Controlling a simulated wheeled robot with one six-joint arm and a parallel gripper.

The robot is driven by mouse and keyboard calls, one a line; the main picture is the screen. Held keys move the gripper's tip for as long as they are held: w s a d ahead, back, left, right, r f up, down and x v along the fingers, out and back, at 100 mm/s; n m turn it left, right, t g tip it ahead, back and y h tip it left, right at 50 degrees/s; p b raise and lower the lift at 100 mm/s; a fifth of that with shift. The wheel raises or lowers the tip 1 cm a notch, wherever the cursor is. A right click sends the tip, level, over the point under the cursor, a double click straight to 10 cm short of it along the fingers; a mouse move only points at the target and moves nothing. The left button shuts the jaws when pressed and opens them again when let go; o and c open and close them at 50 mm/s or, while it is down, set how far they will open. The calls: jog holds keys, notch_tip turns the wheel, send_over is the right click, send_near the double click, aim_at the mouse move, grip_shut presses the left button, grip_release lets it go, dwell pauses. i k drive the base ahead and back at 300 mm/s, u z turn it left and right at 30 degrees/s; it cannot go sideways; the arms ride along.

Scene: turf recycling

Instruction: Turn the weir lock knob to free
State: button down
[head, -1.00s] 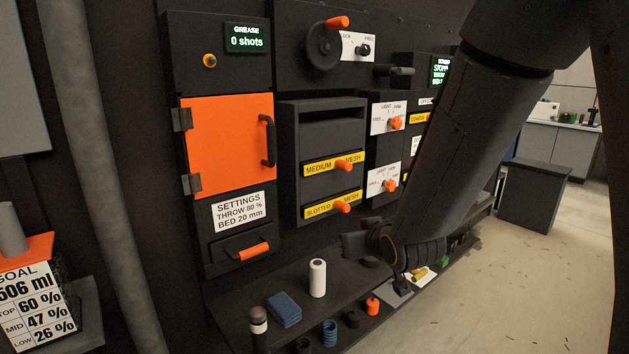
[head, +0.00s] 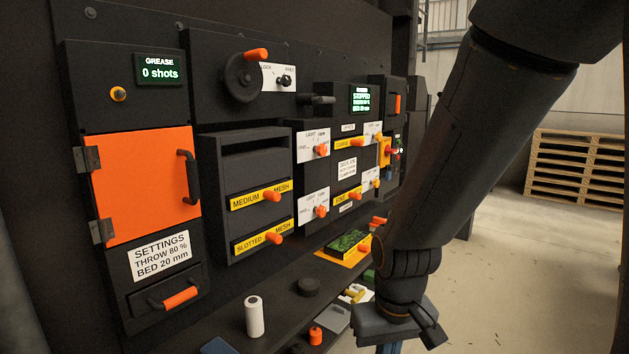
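The weir lock knob (head: 286,81) is a small black knob on a white plate (head: 271,72) marked with LOCK at the left and what looks like FREE at the right. The plate is high on the dark panel, just right of a black handwheel (head: 241,78) with an orange handle. The knob's exact pointing direction is too small to tell. My gripper (head: 397,328) is low at the bottom right of the head view, over the bench side, well below and right of the knob. It touches nothing on the panel. Its fingers are mostly hidden, so its opening is unclear.
An orange door (head: 140,180) with a black handle is at the left. A black lever (head: 318,100) juts out right of the knob. Orange-handled mesh drawers (head: 262,196) sit below. A bench (head: 228,322) with a white bottle (head: 255,316) runs underneath. Open floor lies at the right.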

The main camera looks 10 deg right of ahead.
aim_at(286, 80)
jog(key=z, duration=0.1)
jog(key=k, duration=0.4)
jog(key=u, duration=0.4)
jog(key=i, duration=0.7)
jog(key=z, duration=0.6)
jog(key=i, duration=0.6)
jog(key=z, duration=0.5)
